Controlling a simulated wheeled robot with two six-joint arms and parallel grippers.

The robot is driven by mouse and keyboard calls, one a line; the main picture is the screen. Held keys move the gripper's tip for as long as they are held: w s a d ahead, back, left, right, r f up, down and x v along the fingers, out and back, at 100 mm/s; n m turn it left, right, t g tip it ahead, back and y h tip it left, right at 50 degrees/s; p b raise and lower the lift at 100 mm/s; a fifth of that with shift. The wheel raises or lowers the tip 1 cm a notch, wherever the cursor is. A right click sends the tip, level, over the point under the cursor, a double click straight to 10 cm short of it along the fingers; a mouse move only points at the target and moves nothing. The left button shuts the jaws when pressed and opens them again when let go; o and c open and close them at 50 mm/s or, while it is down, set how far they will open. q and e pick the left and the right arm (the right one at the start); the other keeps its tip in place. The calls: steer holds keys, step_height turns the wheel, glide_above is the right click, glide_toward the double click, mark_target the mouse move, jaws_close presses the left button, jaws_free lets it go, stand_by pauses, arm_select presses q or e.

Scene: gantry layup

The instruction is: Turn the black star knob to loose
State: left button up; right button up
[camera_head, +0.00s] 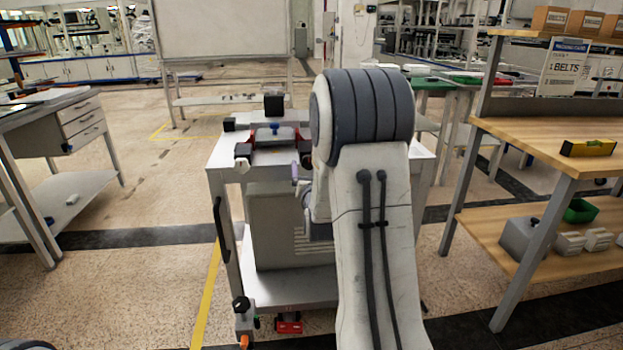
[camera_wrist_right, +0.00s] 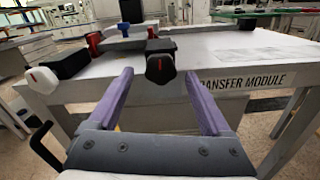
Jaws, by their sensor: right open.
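A black faceted knob (camera_wrist_right: 160,69) with a small red and white mark sits on the front of a black block (camera_wrist_right: 161,46) at the cart top's near edge. In the right wrist view it lies beyond and between the two purple fingers of my right gripper (camera_wrist_right: 158,73). The fingers are wide open and hold nothing; whether they reach the knob's depth is hard to tell. In the head view my right gripper (camera_head: 297,172) is mostly hidden behind my right arm, which also covers the cart's right part. My left gripper is not in view.
A second, pale-faced knob (camera_wrist_right: 41,80) is on another black block (camera_wrist_right: 64,63) to the left. Red parts (camera_wrist_right: 95,41) and dark blocks stand behind on the white cart top (camera_wrist_right: 225,46). A wooden bench (camera_head: 540,140) stands to the right. Floor is clear left of the cart.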

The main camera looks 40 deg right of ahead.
steer(key=b+v, duration=0.8)
steer(key=v, duration=0.1)
steer(key=shift+a+f, duration=0.1)
steer(key=shift+a, duration=0.1)
stand_by(0.5)
